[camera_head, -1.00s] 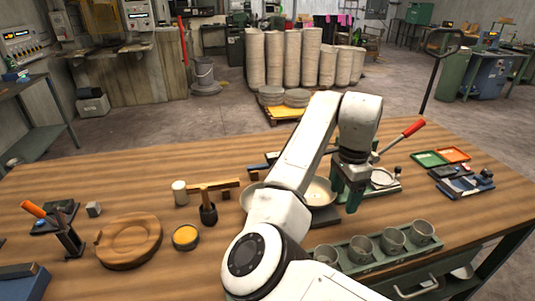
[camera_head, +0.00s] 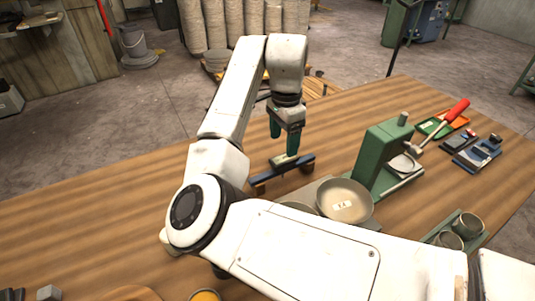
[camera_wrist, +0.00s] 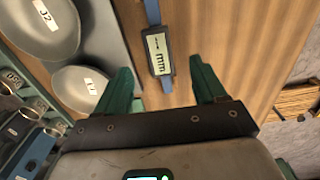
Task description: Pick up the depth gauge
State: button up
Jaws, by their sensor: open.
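The depth gauge (camera_head: 268,181) is a dark blue bar with a pale block, lying on the wooden table beyond the bowls. In the wrist view the depth gauge (camera_wrist: 158,54) shows a pale display marked "mm" on a blue strip. My gripper (camera_head: 284,145) is above it, with green fingers pointing down. In the wrist view my gripper (camera_wrist: 162,78) is open and empty, and the gauge's display lies just ahead, between the lines of the two fingers. The height gap between fingertips and gauge is hard to tell. My arm hides part of the table.
A labelled bowl (camera_head: 345,200) stands near the gauge; two labelled bowls show at left in the wrist view. A green press (camera_head: 380,155) with a red-handled lever stands to the right. Cups in a green rack (camera_head: 465,228) are at lower right.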

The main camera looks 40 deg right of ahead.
aim_at(281, 157)
jog(key=shift+w+f, duration=0.2)
jog(key=shift+f, duration=0.1)
notch_tip(281, 157, down, 4)
jog(key=shift+f, duration=0.2)
jog(key=shift+s+d+f+p, duration=0.15)
jog(key=shift+f+p, duration=0.3)
jog(key=shift+f, duration=1)
jog(key=shift+s+f+p, duration=0.2)
jog(key=shift+f+p, duration=0.2)
jog(key=shift+f, duration=1.05)
jog(key=shift+c, duration=0.4)
jog(key=c, duration=1.1)
jog(key=shift+r, duration=0.1)
